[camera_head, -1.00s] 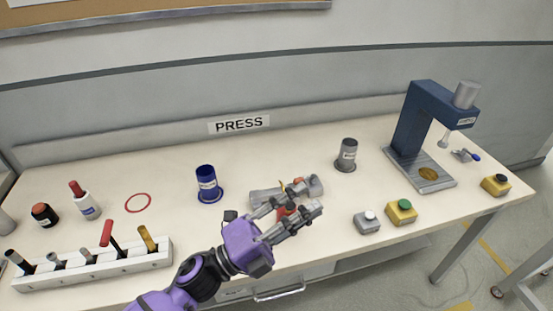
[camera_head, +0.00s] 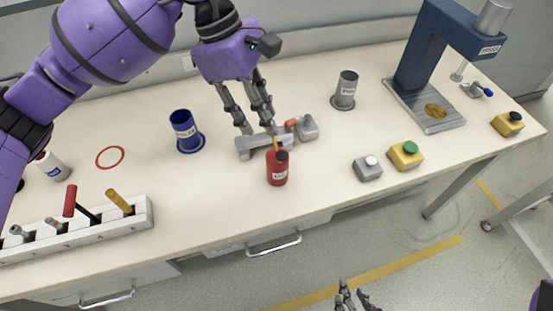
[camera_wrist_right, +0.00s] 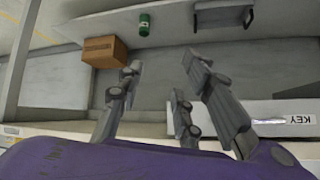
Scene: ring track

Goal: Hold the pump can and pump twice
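The pump can (camera_head: 277,173) is a red can with a white label, a dark top and a yellow spout, upright near the front edge of the table. My left gripper (camera_head: 259,129) comes down from above and behind it. Its two fingers are apart, with the tips over a grey vise-like fixture (camera_head: 250,146) just behind the can. I see nothing between these fingers; whether a tip touches the fixture I cannot tell. My right gripper (camera_head: 352,296) is low at the bottom edge, in front of the table; in the right wrist view (camera_wrist_right: 165,85) its fingers are spread and empty.
A blue cup (camera_head: 184,131) stands left of the fixture and a grey cup (camera_head: 345,90) right of it. Button boxes (camera_head: 405,156) and a blue press (camera_head: 415,60) are at the right. A tool rack (camera_head: 120,222) is at the front left.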

